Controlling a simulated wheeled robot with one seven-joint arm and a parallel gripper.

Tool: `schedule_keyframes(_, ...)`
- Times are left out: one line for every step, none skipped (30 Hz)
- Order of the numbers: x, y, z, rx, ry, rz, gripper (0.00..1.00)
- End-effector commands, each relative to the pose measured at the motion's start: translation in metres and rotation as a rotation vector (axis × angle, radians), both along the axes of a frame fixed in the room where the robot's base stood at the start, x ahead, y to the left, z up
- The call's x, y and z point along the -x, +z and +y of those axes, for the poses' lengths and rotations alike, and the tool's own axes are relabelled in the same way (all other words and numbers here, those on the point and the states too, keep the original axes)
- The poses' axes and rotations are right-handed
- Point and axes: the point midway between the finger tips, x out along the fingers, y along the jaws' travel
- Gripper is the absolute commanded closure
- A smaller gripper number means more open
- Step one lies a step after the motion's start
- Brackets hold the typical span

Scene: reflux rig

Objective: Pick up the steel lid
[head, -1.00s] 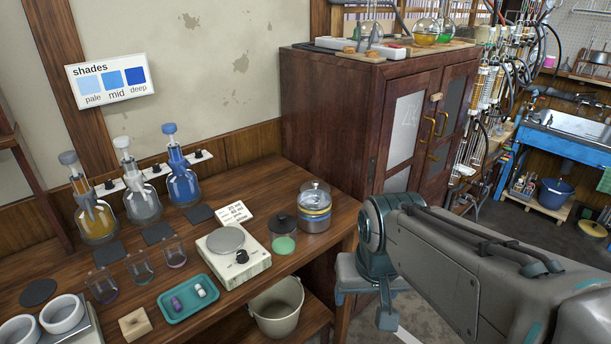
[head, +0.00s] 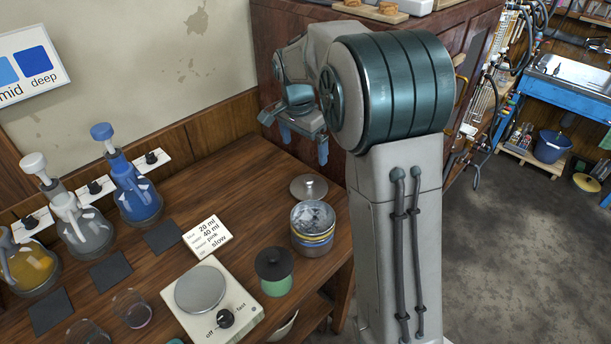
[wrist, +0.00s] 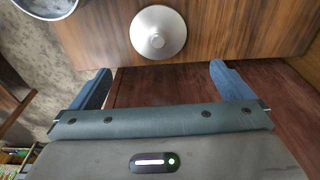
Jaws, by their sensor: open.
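The steel lid (head: 308,187), a shallow silver disc with a knob, lies on the wooden bench just behind the steel pot (head: 312,238). The pot is open on top, with yellow and blue bands. My gripper (head: 297,137) is open and empty, above the bench's back right corner, higher than the lid and apart from it. In the wrist view the lid (wrist: 158,32) shows whole at top middle, beyond the gap between the blue fingertips (wrist: 160,70). The pot's rim (wrist: 45,8) is cut off at top left.
Flasks (head: 138,195) line the wall. A wooden cabinet (head: 275,50) rises beside the bench. Bare bench lies left of the lid.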

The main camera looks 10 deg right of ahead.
Motion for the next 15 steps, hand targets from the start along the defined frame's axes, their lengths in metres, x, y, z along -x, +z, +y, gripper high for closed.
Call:
schedule_keyframes(0.0, -0.007, -0.002, 0.0, -0.004, 0.004, 0.0)
schedule_keyframes(-0.001, -0.011, -0.003, 0.0, -0.006, 0.002, 0.0)
schedule_keyframes(-0.001, -0.018, -0.006, 0.001, -0.01, 0.004, 0.0)
schedule_keyframes(-0.001, -0.024, -0.008, 0.0, -0.012, 0.004, 0.0)
schedule_keyframes(-0.001, -0.031, -0.01, 0.001, -0.014, 0.006, 0.0)
schedule_keyframes(-0.002, -0.039, -0.013, 0.0, -0.017, 0.005, 0.0)
schedule_keyframes(-0.002, -0.045, -0.015, 0.0, -0.019, 0.006, 0.0)
schedule_keyframes(-0.003, -0.051, -0.016, 0.0, -0.02, 0.006, 0.0)
schedule_keyframes(-0.003, -0.058, -0.017, 0.0, -0.02, 0.005, 0.0)
schedule_keyframes(-0.004, -0.063, -0.017, 0.0, -0.019, 0.003, 0.0)
schedule_keyframes(-0.004, -0.067, -0.017, 0.0, -0.018, 0.003, 0.0)
schedule_keyframes(-0.004, -0.072, -0.017, -0.001, -0.017, 0.003, 0.0)
schedule_keyframes(-0.004, -0.075, -0.017, 0.0, -0.016, 0.003, 0.0)
schedule_keyframes(-0.005, -0.077, -0.017, 0.0, -0.015, 0.003, 0.0)
schedule_keyframes(-0.005, -0.08, -0.016, 0.0, -0.014, 0.002, 0.0)
